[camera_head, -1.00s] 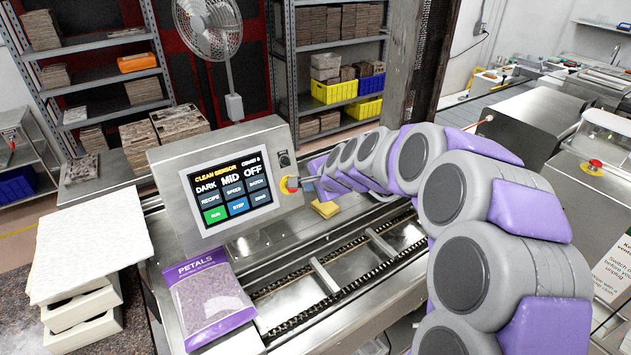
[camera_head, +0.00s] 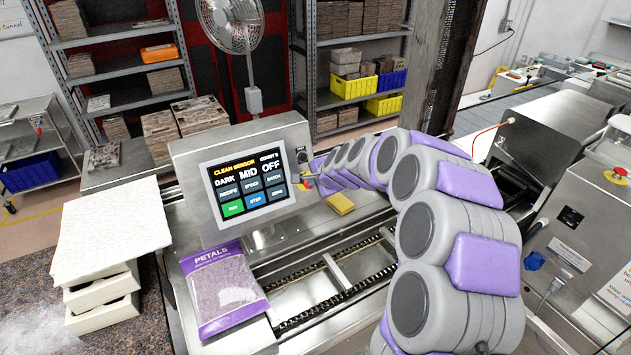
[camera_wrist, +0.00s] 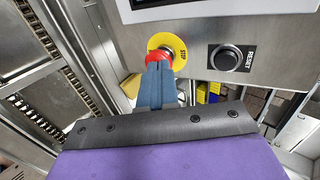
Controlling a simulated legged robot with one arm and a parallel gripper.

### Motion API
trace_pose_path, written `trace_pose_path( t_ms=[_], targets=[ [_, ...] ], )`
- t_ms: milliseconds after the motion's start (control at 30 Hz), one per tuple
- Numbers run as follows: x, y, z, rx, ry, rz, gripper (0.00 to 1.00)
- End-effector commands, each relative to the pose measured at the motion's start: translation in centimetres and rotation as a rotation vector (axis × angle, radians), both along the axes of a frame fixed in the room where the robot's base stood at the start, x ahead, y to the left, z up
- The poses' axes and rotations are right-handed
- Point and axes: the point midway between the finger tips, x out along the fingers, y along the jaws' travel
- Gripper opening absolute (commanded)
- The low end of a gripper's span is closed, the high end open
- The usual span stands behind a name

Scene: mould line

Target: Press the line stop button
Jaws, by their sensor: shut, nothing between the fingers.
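The line stop button is a red knob (camera_wrist: 158,57) on a round yellow STOP collar (camera_wrist: 178,47), on the steel control panel (camera_wrist: 130,38). My gripper (camera_wrist: 156,66) is shut and empty. Its blue-grey fingertips are right at the red knob in the wrist view and cover its lower part. I cannot tell whether they touch or press it. In the head view the control panel (camera_head: 184,165) stands over the conveyor, with my gripper (camera_head: 309,180) at its right edge. The stop button is hidden there.
A black RESET button (camera_wrist: 226,57) sits to the right of the stop button. Below the screen (camera_head: 250,185) lie a PETALS bag (camera_head: 222,290) and a yellow sponge (camera_head: 340,203). Another red button (camera_head: 620,173) is on a steel cabinet at the far right.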

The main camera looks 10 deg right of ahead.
Motion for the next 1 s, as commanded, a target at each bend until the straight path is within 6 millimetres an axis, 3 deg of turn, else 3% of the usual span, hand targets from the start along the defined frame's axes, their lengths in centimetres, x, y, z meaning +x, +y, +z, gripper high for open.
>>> trace_pose_path(
  t_ms=[233,500,833,1000],
  targets=[
    [0.2,0.1,-0.2,0.000,0.002,0.001,0.00],
    [2.0,0.7,-1.0,-0.002,0.005,0.001,0.00],
    [2.2,0.6,-1.0,-0.002,0.003,-0.001,0.00],
    [1.3,0.2,-0.5,0.000,0.003,0.000,0.00]
  ],
)
